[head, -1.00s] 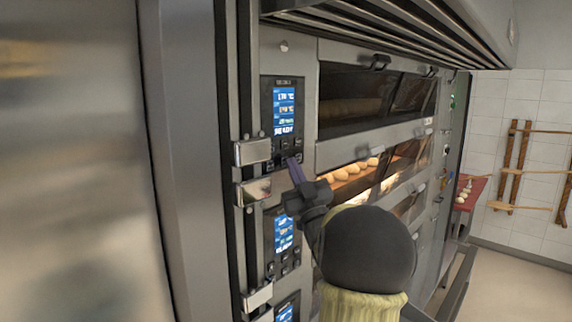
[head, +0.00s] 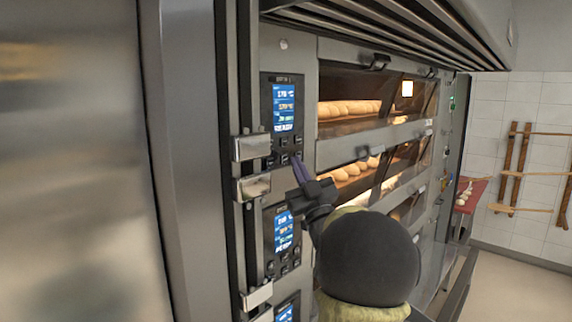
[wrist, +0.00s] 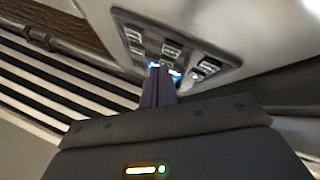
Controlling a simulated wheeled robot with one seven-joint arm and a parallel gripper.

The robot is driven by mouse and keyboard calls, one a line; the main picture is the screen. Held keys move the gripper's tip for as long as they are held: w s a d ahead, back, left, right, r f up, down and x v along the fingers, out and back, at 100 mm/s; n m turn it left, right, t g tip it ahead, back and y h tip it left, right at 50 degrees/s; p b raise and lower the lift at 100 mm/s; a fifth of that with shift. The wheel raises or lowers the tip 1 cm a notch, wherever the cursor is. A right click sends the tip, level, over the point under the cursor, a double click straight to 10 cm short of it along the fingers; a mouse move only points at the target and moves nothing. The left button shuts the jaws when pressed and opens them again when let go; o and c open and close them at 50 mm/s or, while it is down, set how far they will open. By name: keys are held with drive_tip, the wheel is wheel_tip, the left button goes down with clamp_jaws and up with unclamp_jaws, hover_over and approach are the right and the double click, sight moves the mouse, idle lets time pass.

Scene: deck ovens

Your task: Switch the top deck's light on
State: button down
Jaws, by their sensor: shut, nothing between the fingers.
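The top deck (head: 350,100) is lit inside in the head view, with loaves and a bright lamp showing behind its glass. Its control panel (head: 284,105) has a blue screen with rows of small buttons below it. My gripper (head: 297,162) is shut and empty, its fingertips at the lower button row of that panel. In the wrist view the shut fingers (wrist: 158,80) reach the panel's buttons (wrist: 168,48), with a blue glow beside the tips. Whether the tips touch a button I cannot tell; they hide part of the row.
The deck below (head: 365,180) is also lit and holds loaves. Its own panel (head: 283,235) sits under my gripper. Metal brackets (head: 252,148) stand just left of the panels. A slatted hood (head: 390,30) overhangs the top deck. Open floor (head: 510,280) lies at right.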

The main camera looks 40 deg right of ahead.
drive_tip(key=s+b, duration=0.2)
drive_tip(key=s, duration=0.4)
drive_tip(key=shift+d+b, duration=0.25)
drive_tip(key=shift+b, duration=0.15)
